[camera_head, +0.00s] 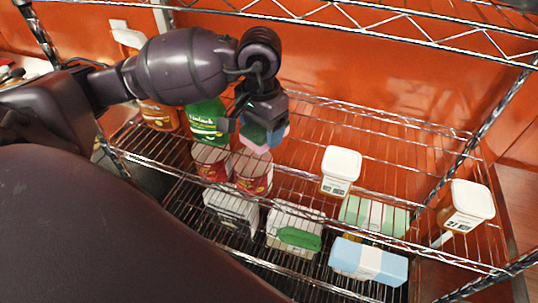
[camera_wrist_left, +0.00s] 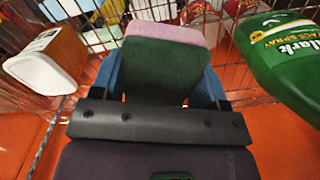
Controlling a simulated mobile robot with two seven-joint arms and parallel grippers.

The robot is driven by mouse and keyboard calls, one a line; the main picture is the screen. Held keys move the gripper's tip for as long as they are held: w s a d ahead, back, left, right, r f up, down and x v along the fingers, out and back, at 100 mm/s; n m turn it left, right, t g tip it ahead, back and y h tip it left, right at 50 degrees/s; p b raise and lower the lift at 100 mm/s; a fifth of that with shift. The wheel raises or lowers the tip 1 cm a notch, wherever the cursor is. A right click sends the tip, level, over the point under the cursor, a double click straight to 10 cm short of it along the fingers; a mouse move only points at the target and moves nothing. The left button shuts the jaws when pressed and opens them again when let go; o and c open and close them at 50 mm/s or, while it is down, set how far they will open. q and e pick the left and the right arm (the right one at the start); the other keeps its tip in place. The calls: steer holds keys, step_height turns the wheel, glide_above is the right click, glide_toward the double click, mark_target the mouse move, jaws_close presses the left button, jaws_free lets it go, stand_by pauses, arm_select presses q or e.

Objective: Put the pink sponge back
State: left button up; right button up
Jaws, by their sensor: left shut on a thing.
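The pink sponge (camera_head: 263,147) has a dark green face and a pink edge. My left gripper (camera_head: 262,128) is shut on it and holds it over the upper wire shelf (camera_head: 400,165), to the right of a green spray bottle (camera_head: 205,122). In the left wrist view the sponge (camera_wrist_left: 165,65) sits between the two blue fingers, green face toward the camera and pink edge at the far end. I cannot tell whether the sponge touches the shelf. My right gripper is not in view.
White-lidded containers (camera_head: 341,165) (camera_head: 468,205) stand right on the shelf. An orange bottle (camera_head: 159,117) is behind my left arm. Red cans (camera_head: 252,172) and boxes, including a light blue one (camera_head: 368,262), are below. The shelf's back middle is free.

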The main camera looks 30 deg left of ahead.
arm_select(q)
glide_above(262, 167)
step_height(262, 167, down, 5)
step_height(262, 167, down, 3)
steer(key=shift+f+p, duration=0.2)
steer(key=shift+p, duration=0.15)
steer(key=shift+f, duration=0.3)
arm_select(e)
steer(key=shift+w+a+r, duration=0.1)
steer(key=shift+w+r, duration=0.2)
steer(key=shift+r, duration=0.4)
arm_select(q)
steer(key=shift+f, duration=0.15)
steer(key=o, duration=0.9)
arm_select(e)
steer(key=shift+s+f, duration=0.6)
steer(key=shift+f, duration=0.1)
